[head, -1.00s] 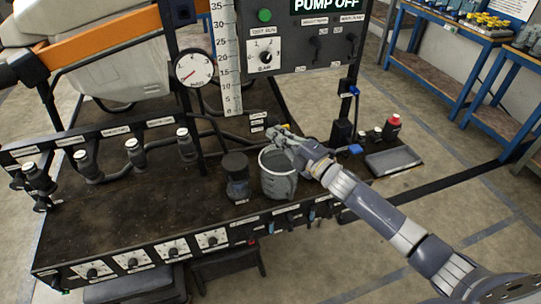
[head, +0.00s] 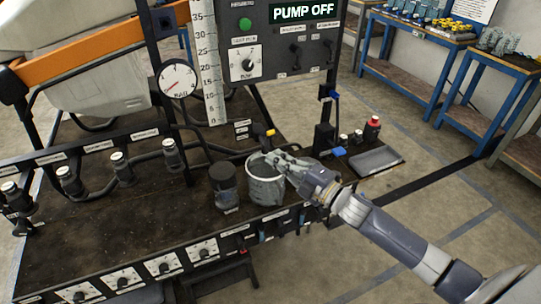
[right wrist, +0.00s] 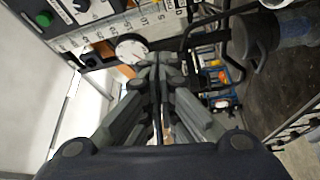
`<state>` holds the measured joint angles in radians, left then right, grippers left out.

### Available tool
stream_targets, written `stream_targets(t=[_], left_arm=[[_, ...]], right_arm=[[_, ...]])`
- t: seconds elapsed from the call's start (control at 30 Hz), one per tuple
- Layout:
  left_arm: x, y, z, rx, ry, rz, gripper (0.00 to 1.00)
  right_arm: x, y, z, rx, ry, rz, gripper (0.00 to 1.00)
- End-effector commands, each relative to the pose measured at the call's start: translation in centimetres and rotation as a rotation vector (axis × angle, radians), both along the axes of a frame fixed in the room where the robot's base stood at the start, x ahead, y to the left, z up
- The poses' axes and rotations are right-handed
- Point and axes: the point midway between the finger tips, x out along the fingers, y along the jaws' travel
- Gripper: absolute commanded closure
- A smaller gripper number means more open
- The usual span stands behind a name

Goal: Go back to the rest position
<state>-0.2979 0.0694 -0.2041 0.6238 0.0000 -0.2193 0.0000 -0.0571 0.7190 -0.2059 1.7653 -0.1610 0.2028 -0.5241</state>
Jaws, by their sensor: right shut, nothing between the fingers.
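My right gripper (head: 287,165) is shut and empty. In the head view it is at the right side of the rim of a grey measuring cup (head: 266,190); I cannot tell whether it touches the cup. Its shut fingers also show in the right wrist view (right wrist: 157,65). My left gripper is in neither view.
A dark-lidded jar (head: 224,188) stands left of the cup on the brown bench top (head: 110,220). A pressure gauge (head: 177,79), a ruler scale (head: 209,70) and a panel reading PUMP OFF (head: 300,12) rise behind. A red-capped bottle (head: 372,130) and a dark tray (head: 376,161) are at the right.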

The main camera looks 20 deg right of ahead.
Motion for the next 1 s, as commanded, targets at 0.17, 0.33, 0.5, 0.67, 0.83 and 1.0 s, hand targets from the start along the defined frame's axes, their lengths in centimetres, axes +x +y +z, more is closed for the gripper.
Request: stream_targets(t=[0.17,0.33,0.5,0.67,0.83,1.0], left_arm=[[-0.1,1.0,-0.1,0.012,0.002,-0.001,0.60],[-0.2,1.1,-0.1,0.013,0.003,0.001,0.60],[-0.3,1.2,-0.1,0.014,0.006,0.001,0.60],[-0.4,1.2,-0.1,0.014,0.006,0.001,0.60],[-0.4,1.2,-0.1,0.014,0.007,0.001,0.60],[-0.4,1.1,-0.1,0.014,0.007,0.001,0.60]], right_arm=[[-0.4,-0.2,0.0,0.000,-0.001,0.000,1.00],[-0.4,-0.2,0.0,0.000,-0.001,0.000,1.00],[-0.4,-0.2,0.0,0.000,-0.001,0.000,1.00],[-0.3,-0.4,-0.5,0.006,0.010,-0.007,1.00],[0.0,-2.6,-6.5,0.080,0.145,-0.094,1.00],[-2.0,-6.0,-18.5,0.221,0.401,-0.262,1.00]])
